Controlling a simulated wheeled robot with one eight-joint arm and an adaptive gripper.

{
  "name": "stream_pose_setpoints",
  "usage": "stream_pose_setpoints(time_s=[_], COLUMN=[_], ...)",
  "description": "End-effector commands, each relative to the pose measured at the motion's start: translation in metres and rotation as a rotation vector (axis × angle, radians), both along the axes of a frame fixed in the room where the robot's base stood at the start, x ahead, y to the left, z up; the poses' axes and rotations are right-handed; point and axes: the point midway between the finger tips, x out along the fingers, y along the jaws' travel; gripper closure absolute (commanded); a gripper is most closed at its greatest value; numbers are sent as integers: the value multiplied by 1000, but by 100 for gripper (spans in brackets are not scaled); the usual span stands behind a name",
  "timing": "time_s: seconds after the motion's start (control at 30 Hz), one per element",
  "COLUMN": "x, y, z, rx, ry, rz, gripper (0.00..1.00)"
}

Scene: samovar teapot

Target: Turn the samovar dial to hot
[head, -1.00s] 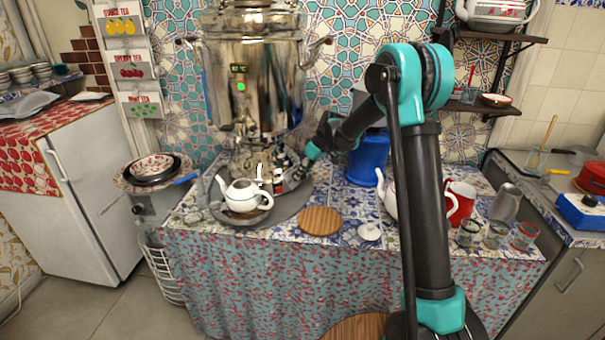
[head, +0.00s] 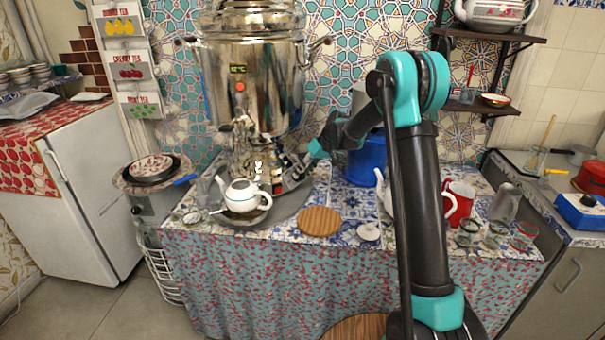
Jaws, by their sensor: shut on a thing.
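The shiny metal samovar (head: 275,85) stands at the back of the table. It has a small yellowish display (head: 238,69) and a lit red light (head: 240,87) on its front. My gripper (head: 261,170) is low at the samovar's front and looks shut on a small white part there, the samovar dial (head: 258,168). The fingers hide most of it, and its markings are too small to read. A white teapot (head: 241,196) stands just below and left of my gripper, on the round grey tray (head: 283,212).
A round wooden board (head: 319,221) and a white lid (head: 369,231) lie to the right of the tray. A blue canister (head: 368,155), a second white teapot, a red mug (head: 460,201) and several glasses stand farther right. My arm crosses in front of the right half.

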Motion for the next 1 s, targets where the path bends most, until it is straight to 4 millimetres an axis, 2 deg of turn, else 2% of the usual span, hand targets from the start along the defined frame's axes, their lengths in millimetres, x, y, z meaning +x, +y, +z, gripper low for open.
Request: stream_pose_setpoints(time_s=[0.17,0.2,0.23,0.63,0.77,1.0], x=[0,0,0,0,-1,-2], y=[0,-1,0,-4,-15,-41], z=[0,0,0,6,22,64], rx=[-1,-1,-1,-1,-1,0], ry=[-1,-1,0,-1,-1,-1], rz=[0,0,1,0,0,-2], gripper=[100,69,66,66,66,66])
